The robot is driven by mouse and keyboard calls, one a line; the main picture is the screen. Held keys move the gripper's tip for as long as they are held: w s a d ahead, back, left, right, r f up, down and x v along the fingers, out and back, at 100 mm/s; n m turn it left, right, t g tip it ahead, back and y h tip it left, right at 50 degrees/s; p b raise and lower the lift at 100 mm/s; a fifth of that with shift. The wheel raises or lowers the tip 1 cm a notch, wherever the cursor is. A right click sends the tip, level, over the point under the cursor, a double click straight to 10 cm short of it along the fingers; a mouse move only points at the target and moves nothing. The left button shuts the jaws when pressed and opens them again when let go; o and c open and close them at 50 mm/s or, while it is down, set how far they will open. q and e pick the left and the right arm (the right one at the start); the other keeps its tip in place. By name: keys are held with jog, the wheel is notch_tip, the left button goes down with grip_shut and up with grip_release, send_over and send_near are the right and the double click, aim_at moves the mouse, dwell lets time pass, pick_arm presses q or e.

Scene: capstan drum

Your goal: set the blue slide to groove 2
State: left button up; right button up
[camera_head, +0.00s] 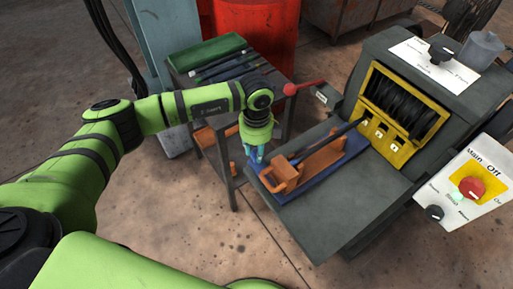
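The blue slide (345,158) is a flat blue strip on the grey shelf of the drum machine. An orange carriage (318,160) with an upright block at its near end sits on it. A dark rod (328,138) runs from the carriage toward the leftmost label of the yellow grooved frame (401,151). The frame's small labels are hard to read. My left gripper (256,158) points down at the near left end of the slide, beside the orange block. Its small fingers are partly hidden, and I cannot tell whether they touch anything. My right gripper is not in view.
A red-knobbed lever (304,87) sticks out left of the machine. A control panel (467,187) with a red knob stands at the right. A cart (222,140) with tools and a green box is behind my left arm. The shelf front (340,211) is bare.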

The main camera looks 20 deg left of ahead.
aim_at(270, 166)
pick_arm(q)
grip_shut()
jog(key=shift+s+d, duration=0.15)
jog(key=shift+d, duration=0.1)
jog(key=s+d, duration=0.3)
jog(key=d, duration=0.1)
jog(key=shift+s+d, duration=0.3)
jog(key=shift+s, duration=0.05)
jog(key=shift+w+a, duration=0.1)
jog(key=shift+a, duration=0.05)
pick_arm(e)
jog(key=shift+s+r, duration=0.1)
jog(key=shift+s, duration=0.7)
pick_arm(q)
jog(key=o, duration=1)
grip_release()
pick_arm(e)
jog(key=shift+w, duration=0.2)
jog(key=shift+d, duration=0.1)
